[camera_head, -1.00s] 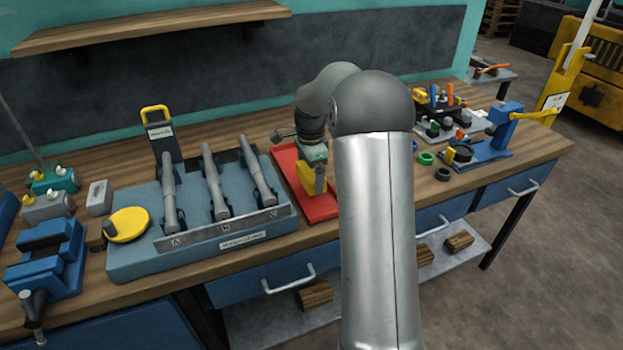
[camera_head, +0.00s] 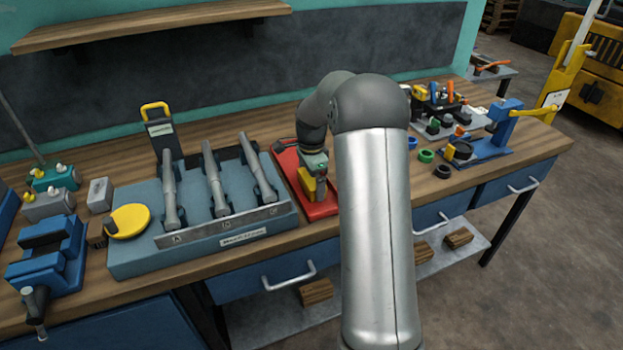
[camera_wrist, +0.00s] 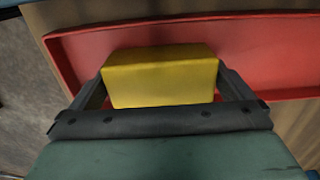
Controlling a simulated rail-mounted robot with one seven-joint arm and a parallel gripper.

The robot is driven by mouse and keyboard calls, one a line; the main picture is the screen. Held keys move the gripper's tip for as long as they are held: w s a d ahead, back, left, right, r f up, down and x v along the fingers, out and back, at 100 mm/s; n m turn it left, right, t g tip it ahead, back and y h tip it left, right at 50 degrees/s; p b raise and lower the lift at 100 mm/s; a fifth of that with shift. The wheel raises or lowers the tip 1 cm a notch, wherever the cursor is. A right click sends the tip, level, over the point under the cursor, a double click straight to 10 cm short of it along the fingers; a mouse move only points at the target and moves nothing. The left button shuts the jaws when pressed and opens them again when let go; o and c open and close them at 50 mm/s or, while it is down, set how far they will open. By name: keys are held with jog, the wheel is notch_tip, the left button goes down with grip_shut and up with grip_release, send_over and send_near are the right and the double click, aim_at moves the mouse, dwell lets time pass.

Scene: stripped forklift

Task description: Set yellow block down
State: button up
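The yellow block (camera_wrist: 160,78) fills the space between the two fingers of my gripper (camera_wrist: 162,90) in the wrist view. The fingers lie along its left and right sides. In the head view my gripper (camera_head: 316,178) points down over the red tray (camera_head: 322,209), and the yellow block (camera_head: 308,187) shows at its lower end. The red tray (camera_wrist: 270,48) lies behind and under the block in the wrist view. I cannot tell whether the block's underside touches the tray floor.
A blue-grey rack (camera_head: 140,262) with several grey cylinders stands left of the tray. Green and black rings (camera_head: 426,156) and a blue fixture (camera_head: 490,145) are on the bench to the right. A blue vise (camera_head: 45,255) sits at the far left.

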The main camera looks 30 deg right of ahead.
jog(key=shift+r, duration=0.15)
notch_tip(320, 180, up, 11)
jog(key=s+a+r+n, duration=0.3)
jog(key=s+a+n, duration=0.2)
jog(key=s+a, duration=0.2)
jog(key=s+a+f+n, duration=0.2)
jog(key=s+a+n, duration=0.1)
jog(key=s, duration=0.5)
jog(key=s+a+f+n, duration=0.2)
jog(key=s+a+n, duration=0.2)
jog(key=s, duration=0.5)
jog(key=s+a+f+n, duration=0.3)
jog(key=s+a+n, duration=0.1)
jog(key=s+n, duration=0.3)
jog(key=shift+s+a+b, duration=0.2)
jog(key=shift+s+b, duration=0.1)
jog(key=shift+s, duration=0.5)
